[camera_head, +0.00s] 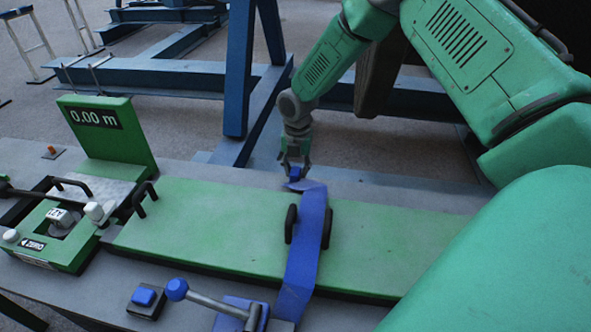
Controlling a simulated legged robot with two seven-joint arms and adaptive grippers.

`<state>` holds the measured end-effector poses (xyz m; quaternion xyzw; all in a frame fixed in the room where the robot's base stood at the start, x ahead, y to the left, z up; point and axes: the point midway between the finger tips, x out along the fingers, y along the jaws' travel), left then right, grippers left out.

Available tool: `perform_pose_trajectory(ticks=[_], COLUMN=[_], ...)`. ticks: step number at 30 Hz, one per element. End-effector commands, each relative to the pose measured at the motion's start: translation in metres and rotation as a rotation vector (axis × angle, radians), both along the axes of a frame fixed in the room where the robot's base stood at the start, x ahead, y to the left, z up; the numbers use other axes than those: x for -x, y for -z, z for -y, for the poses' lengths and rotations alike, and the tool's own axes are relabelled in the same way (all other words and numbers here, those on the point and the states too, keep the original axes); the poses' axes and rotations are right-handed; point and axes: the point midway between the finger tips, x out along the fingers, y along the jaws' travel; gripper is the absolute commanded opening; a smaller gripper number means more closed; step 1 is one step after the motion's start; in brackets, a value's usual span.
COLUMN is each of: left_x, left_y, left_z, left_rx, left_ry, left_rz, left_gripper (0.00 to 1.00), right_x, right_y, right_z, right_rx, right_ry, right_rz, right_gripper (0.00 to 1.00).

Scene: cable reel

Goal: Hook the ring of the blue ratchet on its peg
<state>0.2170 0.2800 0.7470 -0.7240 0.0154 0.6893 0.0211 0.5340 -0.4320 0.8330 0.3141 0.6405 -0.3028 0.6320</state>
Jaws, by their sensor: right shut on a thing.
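The blue strap (309,232) of the ratchet runs over the green board, between two black upright loops. Its near end meets the blue ratchet (236,314) at the bottom edge, where a grey lever with a blue ball knob sticks out to the left. My right gripper (294,170) is at the board's far side, pointing down, shut on a small blue piece at the strap's far end. The fingers partly hide this piece, so I cannot make out the ring's shape. I cannot clearly identify the peg. My left gripper is not in view.
A green measuring unit with a 0.00 m display (95,118) stands at the left. A blue button box (147,300) is left of the ratchet. Blue steel beams (239,70) stand behind the table. The green board's right part (400,245) is clear.

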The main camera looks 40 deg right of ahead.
Motion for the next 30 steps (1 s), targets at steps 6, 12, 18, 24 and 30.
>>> perform_pose_trajectory(ticks=[6,12,18,24,30], left_x=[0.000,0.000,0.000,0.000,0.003], left_y=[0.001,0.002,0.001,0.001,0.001], left_z=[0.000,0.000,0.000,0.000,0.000], left_rx=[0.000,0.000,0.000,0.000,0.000], left_ry=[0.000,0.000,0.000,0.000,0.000], left_rz=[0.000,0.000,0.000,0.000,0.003], left_gripper=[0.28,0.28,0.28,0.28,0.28], right_x=[0.000,0.000,0.000,0.000,-0.001], right_y=[0.003,0.004,0.003,0.004,-0.013], right_z=[0.001,0.001,0.001,0.001,0.001], right_rx=[-0.001,-0.001,-0.001,0.000,-0.001], right_ry=[0.000,0.000,0.000,0.000,0.000], right_rz=[0.001,0.001,0.001,0.000,0.002], right_gripper=[0.00,0.00,0.49,0.49,0.49])
